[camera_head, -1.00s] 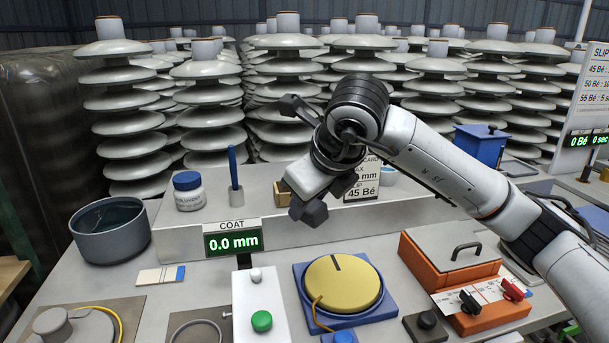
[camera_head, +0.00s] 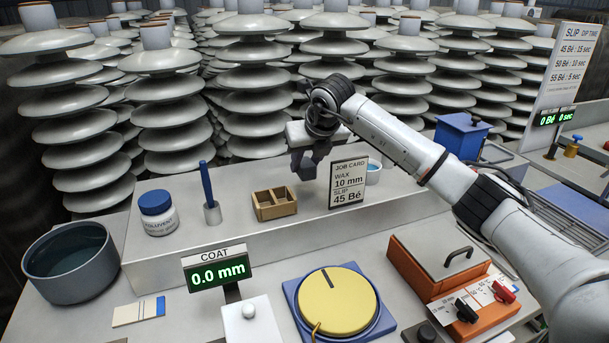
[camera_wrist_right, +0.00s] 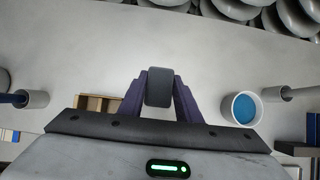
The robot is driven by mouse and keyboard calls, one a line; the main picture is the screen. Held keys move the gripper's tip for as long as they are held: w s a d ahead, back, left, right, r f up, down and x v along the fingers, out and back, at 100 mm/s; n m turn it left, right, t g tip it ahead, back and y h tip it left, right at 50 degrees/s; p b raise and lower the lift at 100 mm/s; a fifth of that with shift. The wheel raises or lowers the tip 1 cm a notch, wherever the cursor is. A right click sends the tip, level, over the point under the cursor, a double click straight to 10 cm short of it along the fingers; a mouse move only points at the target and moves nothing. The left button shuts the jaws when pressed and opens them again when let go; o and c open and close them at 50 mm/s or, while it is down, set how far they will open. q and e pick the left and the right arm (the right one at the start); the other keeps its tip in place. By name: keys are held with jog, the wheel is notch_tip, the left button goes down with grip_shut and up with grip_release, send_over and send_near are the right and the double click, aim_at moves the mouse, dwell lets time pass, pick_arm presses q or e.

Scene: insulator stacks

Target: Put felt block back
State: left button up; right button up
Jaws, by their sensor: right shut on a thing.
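My right gripper (camera_head: 305,165) is above the raised shelf, between the wooden box and the job card in the head view. In the right wrist view its two fingers (camera_wrist_right: 159,95) are shut on a dark grey block, the felt block (camera_wrist_right: 159,87). In the head view the fingers are dark and the block cannot be told from them. The small wooden box (camera_head: 274,204) with two compartments stands on the shelf, left of and below the gripper; no block shows in it. The box also shows in the right wrist view (camera_wrist_right: 98,103), left of the fingers. My left gripper is not in view.
The job card (camera_head: 347,184) and a white cup with blue contents (camera_wrist_right: 241,108) stand right of the gripper. A blue brush in a holder (camera_head: 211,212) and a solvent jar (camera_head: 158,213) stand left of the box. Insulator stacks (camera_head: 250,105) fill the back.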

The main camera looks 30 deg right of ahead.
aim_at(305, 174)
jog(key=shift+f, duration=1.9)
jog(key=shift+f, duration=0.15)
jog(key=o, duration=0.9)
jog(key=shift+r, duration=0.25)
jog(key=v, duration=1.2)
jog(key=shift+f, duration=0.1)
